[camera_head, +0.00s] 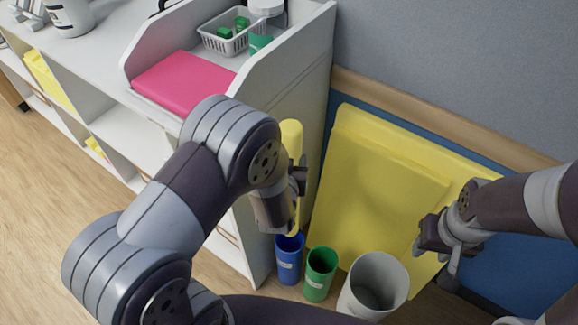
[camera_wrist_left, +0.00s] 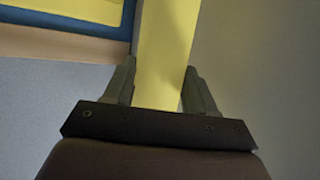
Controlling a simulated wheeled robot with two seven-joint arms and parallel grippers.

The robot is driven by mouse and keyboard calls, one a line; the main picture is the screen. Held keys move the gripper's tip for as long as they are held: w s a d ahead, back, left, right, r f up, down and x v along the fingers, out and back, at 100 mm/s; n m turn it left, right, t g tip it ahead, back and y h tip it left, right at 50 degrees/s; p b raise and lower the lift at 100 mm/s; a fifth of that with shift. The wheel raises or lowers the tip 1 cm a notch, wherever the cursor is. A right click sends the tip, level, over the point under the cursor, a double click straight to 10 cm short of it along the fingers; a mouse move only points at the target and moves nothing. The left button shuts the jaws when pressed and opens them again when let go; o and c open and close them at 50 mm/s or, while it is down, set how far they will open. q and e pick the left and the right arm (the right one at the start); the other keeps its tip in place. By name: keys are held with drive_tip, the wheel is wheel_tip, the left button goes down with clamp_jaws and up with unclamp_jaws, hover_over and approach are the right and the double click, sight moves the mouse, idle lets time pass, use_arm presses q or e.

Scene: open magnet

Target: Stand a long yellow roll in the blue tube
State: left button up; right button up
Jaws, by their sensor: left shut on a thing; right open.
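A long yellow roll (camera_head: 291,139) is held upright in my left gripper (camera_head: 300,180). The left wrist view shows the roll (camera_wrist_left: 165,50) between the two fingers of the left gripper (camera_wrist_left: 160,88). In the head view the roll's lower end is right above the mouth of the blue tube (camera_head: 289,262). I cannot tell whether the end is inside the rim. The blue tube stands on the floor beside the white cabinet. My right gripper (camera_head: 440,262) is open and empty, in front of the yellow mats.
A green tube (camera_head: 320,272) and a larger white bin (camera_head: 374,287) stand right of the blue tube. Large yellow mats (camera_head: 375,180) lean on the wall behind. The white cabinet (camera_head: 312,90) rises close on the left, with a pink pad (camera_head: 184,82) and a basket (camera_head: 222,42) on top.

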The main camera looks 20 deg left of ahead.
use_arm(q)
wheel_tip(320, 180, down, 30)
drive_tip(key=b, duration=2.5)
drive_tip(key=shift+r, duration=0.15)
use_arm(e)
wheel_tip(320, 180, down, 25)
drive_tip(key=shift+f, duration=0.15)
use_arm(q)
drive_tip(key=o, duration=1.2)
drive_tip(key=shift+c, duration=0.2)
